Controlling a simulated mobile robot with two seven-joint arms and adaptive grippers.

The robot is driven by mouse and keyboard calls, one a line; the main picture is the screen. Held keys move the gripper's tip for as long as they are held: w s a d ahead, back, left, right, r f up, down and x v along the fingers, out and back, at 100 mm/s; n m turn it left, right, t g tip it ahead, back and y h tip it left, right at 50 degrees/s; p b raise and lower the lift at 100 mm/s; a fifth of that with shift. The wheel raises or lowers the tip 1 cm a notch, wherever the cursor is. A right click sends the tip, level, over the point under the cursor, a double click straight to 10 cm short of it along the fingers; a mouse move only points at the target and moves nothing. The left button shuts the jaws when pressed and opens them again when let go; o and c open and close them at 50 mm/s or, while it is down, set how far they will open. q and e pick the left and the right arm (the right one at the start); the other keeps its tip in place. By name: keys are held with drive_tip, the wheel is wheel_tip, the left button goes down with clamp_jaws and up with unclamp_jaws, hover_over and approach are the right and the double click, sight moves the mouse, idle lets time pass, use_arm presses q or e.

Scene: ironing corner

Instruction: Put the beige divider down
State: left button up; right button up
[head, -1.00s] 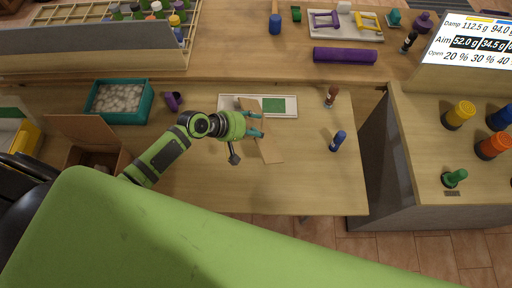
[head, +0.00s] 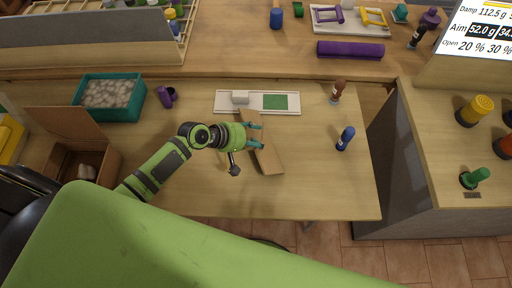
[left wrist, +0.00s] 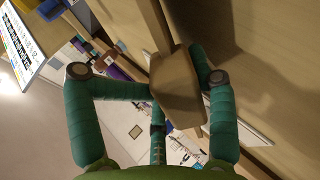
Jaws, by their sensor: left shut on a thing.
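The beige divider (head: 267,158) is a long flat board over the wooden table, just in front of the white tray. My left gripper (head: 258,136) is shut on it, with its teal fingers across the board. In the left wrist view the divider (left wrist: 177,88) sits between the fingertips (left wrist: 180,86), tilted in the picture. I cannot tell whether its lower edge touches the table. My right gripper is not in view.
The white tray (head: 223,102) holds a white block (head: 240,97) and a green patch (head: 275,102). A brown bottle (head: 337,91) and a blue bottle (head: 346,138) stand right. A teal bin (head: 142,102), purple cup (head: 166,97) and open carton (head: 68,122) are left. The table's front right is clear.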

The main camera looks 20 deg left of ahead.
use_arm(q)
drive_tip(key=o, duration=1.3)
drive_tip(key=shift+s+a+r+p, duration=0.2)
drive_tip(key=shift+a+r+p, duration=0.05)
drive_tip(key=shift+r+p, duration=0.2)
drive_tip(key=shift+p+v, duration=2.3)
drive_tip(key=shift+v, duration=1.15)
drive_tip(key=shift+s+a+f, duration=0.1)
